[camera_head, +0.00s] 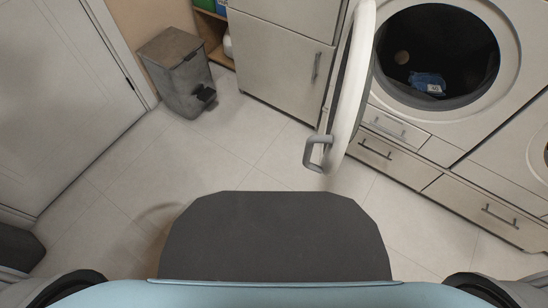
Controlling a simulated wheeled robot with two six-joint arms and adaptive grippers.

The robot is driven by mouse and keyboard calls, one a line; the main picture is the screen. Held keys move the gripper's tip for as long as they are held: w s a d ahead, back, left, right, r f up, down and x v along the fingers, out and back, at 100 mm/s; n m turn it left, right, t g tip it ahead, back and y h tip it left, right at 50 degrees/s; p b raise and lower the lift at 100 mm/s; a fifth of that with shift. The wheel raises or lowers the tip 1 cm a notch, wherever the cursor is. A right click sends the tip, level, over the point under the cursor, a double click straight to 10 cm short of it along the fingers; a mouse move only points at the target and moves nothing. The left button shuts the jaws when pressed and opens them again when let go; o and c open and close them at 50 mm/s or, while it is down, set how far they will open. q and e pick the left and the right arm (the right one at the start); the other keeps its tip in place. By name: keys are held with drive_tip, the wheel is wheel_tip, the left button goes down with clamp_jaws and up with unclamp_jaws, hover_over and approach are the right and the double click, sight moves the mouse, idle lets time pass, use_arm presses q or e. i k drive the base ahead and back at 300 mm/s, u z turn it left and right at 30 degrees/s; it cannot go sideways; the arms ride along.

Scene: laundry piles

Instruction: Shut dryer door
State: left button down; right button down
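The dryer door (350,95) is a round white-rimmed door, seen nearly edge-on. It stands wide open, swung out to the left of the dryer opening, with a grey handle (315,153) on its outer side. The dryer (517,50) has a dark round drum opening (440,45) at the upper right. A blue cloth item (428,83) lies inside the drum. Neither of my grippers shows. Only parts of my arms appear at the lower left and lower right corners, away from the door.
Drawers (385,150) lie below the dryer. A white cabinet (280,55) stands left of the door. A grey pedal bin (180,75) stands at the back left, near a white room door (60,90). The tiled floor (265,155) between is clear.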

sight(352, 84)
drive_tip(key=u, duration=1.4)
drive_tip(key=i, duration=0.25)
drive_tip(key=u, duration=2.1)
drive_tip(key=i, duration=0.55)
drive_tip(key=z, duration=4.1)
